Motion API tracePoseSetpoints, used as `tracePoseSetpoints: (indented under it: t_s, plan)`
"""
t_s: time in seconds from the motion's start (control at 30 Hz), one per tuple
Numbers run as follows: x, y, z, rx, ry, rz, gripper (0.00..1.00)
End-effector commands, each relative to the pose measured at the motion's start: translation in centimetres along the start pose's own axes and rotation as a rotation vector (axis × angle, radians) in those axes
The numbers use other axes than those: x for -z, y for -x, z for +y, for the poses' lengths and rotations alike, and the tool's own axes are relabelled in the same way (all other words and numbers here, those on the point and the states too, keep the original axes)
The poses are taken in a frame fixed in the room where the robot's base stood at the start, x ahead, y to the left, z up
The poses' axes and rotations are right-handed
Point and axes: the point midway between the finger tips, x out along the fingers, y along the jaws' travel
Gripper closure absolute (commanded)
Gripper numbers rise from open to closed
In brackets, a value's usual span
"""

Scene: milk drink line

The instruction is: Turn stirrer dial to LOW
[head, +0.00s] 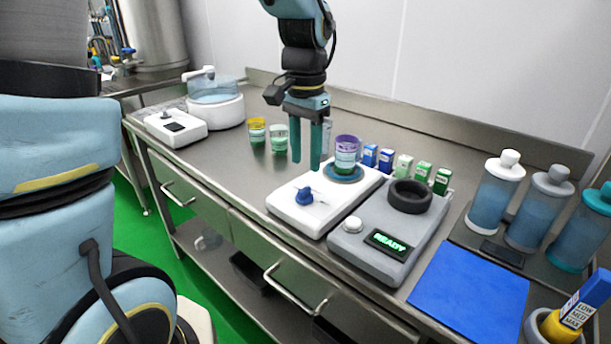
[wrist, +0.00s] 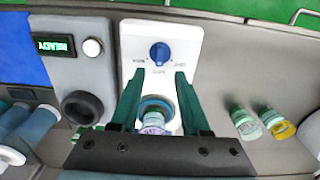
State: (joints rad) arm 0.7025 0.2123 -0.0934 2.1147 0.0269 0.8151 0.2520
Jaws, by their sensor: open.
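The stirrer (head: 290,213) is a white box on the steel counter, with a blue dial (head: 304,196) on its front part. In the wrist view the blue dial (wrist: 160,54) shows a pale pointer mark, with small labels around it on the white top (wrist: 187,35); I cannot read them surely. A cup with a purple rim (head: 346,154) stands on the stirrer's round blue plate (head: 343,174). My gripper (head: 306,165) points down above the stirrer, behind the dial in the head view. Its two green fingers are open and empty, and apart from the dial.
A grey machine (head: 370,265) with a READY display and black ring stands right beside the stirrer. Several small cartons (head: 404,166) stand behind. Two cups (head: 279,138) stand to the left. A blue mat (head: 468,290) and dispenser bottles (head: 494,192) are at right.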

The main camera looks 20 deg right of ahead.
Motion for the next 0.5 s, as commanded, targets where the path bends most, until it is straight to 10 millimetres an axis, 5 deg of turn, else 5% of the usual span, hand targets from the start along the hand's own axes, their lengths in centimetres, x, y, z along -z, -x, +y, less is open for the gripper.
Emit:
tracePoseSetpoints:
  t_s: [0.2,0.5]
  plan:
    - [0.1,3.2,0.0,0.001,0.000,0.003,0.54]
    - [0.0,4.1,0.0,0.000,0.000,0.000,0.54]
